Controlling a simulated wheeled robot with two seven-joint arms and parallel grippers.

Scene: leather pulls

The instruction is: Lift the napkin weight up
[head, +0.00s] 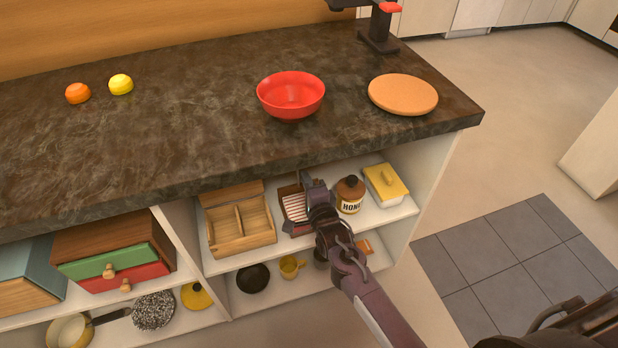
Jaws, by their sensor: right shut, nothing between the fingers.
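A dark wooden napkin holder (285,191) stands on the upper shelf under the counter, with pale striped napkins (294,207) in it. I cannot make out the napkin weight apart from the holder and my gripper. My right gripper (306,183) is at the right side of the holder, shut and empty. Its wrist and arm cover the holder's right part. I cannot tell whether the fingers touch the holder. My left gripper is not in view.
A wooden divided box (240,228) stands left of the holder. A honey jar (349,194) and a yellow-lidded dish (386,184) stand close on the right. The dark countertop (180,140) overhangs the shelf and carries a red bowl (291,94) and a round board (403,94).

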